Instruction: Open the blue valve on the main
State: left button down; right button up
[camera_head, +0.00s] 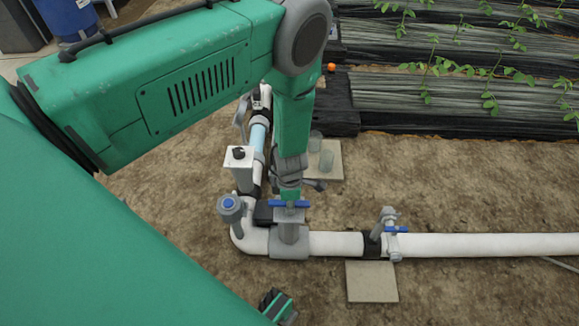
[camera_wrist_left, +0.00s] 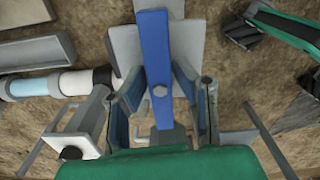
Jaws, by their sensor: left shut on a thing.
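The blue valve handle (camera_head: 289,204) sits on top of a grey valve body (camera_head: 289,238) on the white main pipe (camera_head: 480,245). The handle lies about in line with the pipe's run to the right. In the left wrist view the blue handle (camera_wrist_left: 154,50) is a long flat bar with a round bolt. My left gripper (camera_head: 289,196) reaches down from above onto it. Its fingers (camera_wrist_left: 158,88) stand on both sides of the bar and are shut on it. Part of my right gripper (camera_head: 277,305) shows at the bottom edge; its jaw state is unclear.
A smaller blue-handled valve (camera_head: 395,230) stands farther right on the pipe. A grey fitting with a blue cap (camera_head: 229,204) and a white box (camera_head: 239,158) stand close left. Clear cups (camera_head: 326,160) rest on a slab behind. Bare soil lies in front.

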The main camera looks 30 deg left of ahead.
pick_arm(q)
jog(key=c, duration=1.2)
grip_release()
notch_tip(320, 180, up, 10)
jog(key=p, duration=0.8)
jog(key=shift+r, duration=0.1)
jog(key=shift+s, duration=0.1)
